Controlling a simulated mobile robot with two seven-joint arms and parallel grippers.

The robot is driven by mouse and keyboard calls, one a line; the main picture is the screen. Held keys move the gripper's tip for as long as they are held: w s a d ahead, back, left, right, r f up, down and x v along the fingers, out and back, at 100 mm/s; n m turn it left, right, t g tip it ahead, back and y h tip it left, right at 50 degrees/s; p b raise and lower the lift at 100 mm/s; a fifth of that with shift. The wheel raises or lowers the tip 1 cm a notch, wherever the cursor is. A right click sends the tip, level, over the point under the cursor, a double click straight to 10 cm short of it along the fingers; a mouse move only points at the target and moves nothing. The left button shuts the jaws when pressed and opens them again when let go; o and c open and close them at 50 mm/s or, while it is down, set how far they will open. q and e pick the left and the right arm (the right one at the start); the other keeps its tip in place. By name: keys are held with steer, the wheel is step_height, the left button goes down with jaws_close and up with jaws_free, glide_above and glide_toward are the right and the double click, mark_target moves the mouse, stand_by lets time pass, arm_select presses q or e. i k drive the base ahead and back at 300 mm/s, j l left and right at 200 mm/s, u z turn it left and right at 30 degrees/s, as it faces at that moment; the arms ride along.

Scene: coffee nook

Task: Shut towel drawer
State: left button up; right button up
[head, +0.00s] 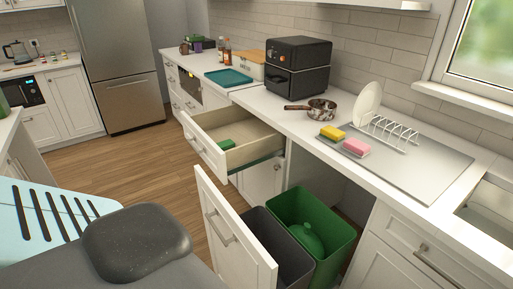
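The towel drawer (203,147) is a white drawer under the counter, pulled well out, with a bar handle on its front. A small green item (228,144), perhaps a folded towel, lies inside near the front. The drawer's inside is otherwise pale and looks bare. Neither of my grippers shows in the head view, and nothing is seen touching the drawer.
A pull-out bin unit (230,236) stands open nearer me, with a green bin (318,218) and a grey bin (268,238). The counter (278,112) holds a black appliance (297,68) and a pan (320,109). Wooden floor (140,170) lies clear left of the drawer.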

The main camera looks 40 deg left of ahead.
mark_target(256, 142)
steer(key=u, duration=0.8)
